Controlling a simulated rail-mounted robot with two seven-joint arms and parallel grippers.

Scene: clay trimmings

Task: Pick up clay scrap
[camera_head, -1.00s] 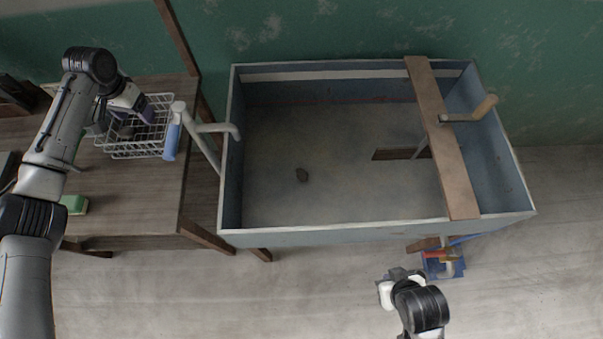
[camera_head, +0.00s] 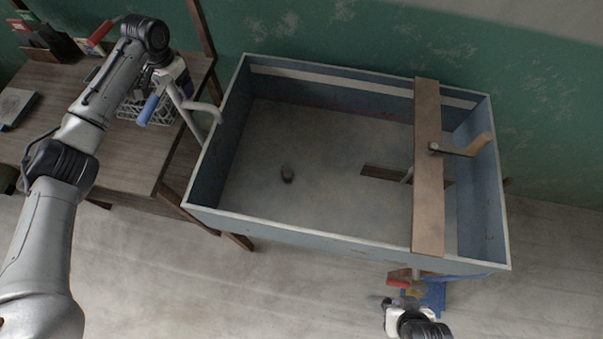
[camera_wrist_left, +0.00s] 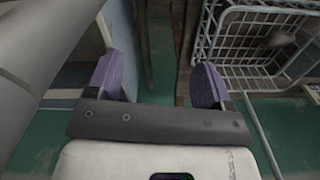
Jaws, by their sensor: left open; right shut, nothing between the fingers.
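A small dark clay scrap (camera_head: 287,173) lies on the floor of the blue-grey trough (camera_head: 330,247), left of its middle. My left gripper is over the right side of the white wire basket (camera_head: 130,108), mostly hidden behind its own wrist in the head view. In the left wrist view its purple fingers (camera_wrist_left: 159,82) are wide apart with nothing between them. A greyish lump (camera_wrist_left: 279,38) sits in the basket there. My right gripper (camera_head: 383,302) is shut and empty, low in front of the trough, well away from the scrap.
A wooden board (camera_head: 428,180) with a crank handle (camera_head: 478,146) spans the trough's right part. A blue box (camera_head: 433,297) of tools is near my right gripper. The trough's left interior is open.

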